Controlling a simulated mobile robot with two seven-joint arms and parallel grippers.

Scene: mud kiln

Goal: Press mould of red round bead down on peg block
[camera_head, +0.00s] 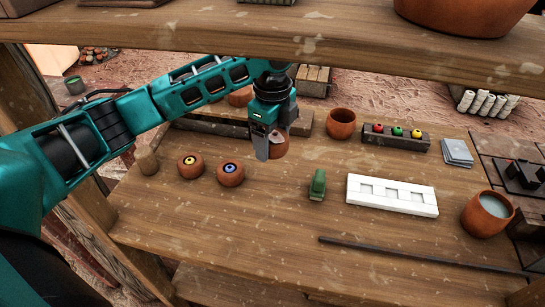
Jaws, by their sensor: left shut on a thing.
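My left gripper (268,142) points down at the back middle of the table and is shut on a round reddish clay mould (280,149), which it partly hides. I cannot make out the bead in this mould, or whether it touches what is below. Two similar round clay moulds stand to the left, one with a yellow-ringed centre (190,166) and one with a blue-ringed centre (230,173). A dark block (421,146) at the back right bears red, yellow and green round beads. I cannot tell for sure which thing is the peg block. My right gripper is not in view.
A white slab with square recesses (392,206) and a small green object (317,185) lie at right centre. An empty clay cup (341,125), a filled clay pot (487,214) and a dark rod (420,256) stand or lie around. A wooden shelf (300,40) crosses above. The front left is clear.

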